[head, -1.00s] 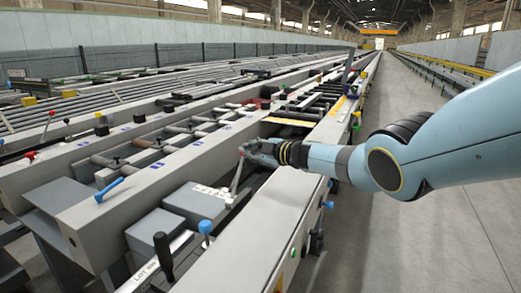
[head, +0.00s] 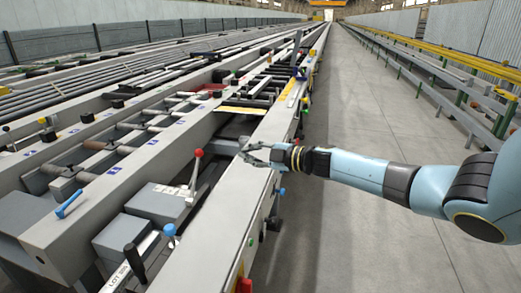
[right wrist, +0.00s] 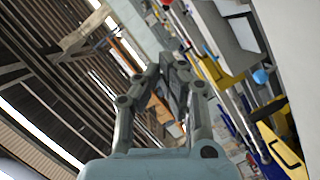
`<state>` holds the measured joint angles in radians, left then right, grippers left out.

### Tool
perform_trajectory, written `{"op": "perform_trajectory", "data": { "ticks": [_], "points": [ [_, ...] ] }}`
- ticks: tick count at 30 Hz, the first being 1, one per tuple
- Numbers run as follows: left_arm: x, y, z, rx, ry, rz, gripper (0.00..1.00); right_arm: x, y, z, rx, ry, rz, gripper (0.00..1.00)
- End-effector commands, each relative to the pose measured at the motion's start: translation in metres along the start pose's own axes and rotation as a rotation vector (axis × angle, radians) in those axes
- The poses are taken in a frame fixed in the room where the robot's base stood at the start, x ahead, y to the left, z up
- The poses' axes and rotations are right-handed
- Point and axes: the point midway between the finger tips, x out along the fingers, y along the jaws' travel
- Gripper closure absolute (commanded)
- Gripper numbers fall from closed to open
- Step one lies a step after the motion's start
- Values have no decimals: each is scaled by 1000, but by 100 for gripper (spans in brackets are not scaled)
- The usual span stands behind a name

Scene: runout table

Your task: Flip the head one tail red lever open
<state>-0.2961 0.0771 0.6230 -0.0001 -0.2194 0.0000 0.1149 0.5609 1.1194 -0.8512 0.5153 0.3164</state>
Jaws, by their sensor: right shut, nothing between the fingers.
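A red ball-topped lever (head: 198,154) stands nearly upright in the head view, leaning slightly right, between the grey boxes and the long light-grey beam. Its shaft rises from beside a white label plate. I cannot read which lever it is from a label. My right gripper (head: 246,153) is over the beam, to the right of the red knob and apart from it. It is shut and empty. The right wrist view shows its fingers (right wrist: 172,72) with nothing held between them. My left gripper is not in view.
A blue-knobbed lever (head: 169,230) and a black-handled lever (head: 133,258) stand nearer, at lower left. A blue handle (head: 70,203) lies on the left beam (head: 110,185). A red button on a yellow box (head: 243,285) is at the bottom. The aisle floor (head: 350,130) at right is clear.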

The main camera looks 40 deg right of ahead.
Motion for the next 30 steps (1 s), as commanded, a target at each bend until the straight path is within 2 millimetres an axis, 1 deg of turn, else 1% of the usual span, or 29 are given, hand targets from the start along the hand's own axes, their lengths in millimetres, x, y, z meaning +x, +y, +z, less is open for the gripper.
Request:
{"op": "perform_trajectory", "data": {
  "ticks": [1, 3, 6, 9, 27, 29, 30],
  "points": [
    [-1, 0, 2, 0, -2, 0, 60, -10, -1, 0, -2, 1, -4, 100],
    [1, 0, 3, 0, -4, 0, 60, -19, 0, 1, -3, -1, -2, 100],
    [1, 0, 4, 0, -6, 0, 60, -28, 0, 0, -1, 0, -1, 100],
    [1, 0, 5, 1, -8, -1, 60, -33, 0, 0, -1, 1, -1, 100],
    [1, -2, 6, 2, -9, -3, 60, -33, 0, 0, 0, 0, 0, 100],
    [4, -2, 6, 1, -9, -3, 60, -34, -6, 2, 3, -2, -5, 100],
    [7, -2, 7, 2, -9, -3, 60, -35, -15, 4, 11, -4, -10, 100]
  ]
}}
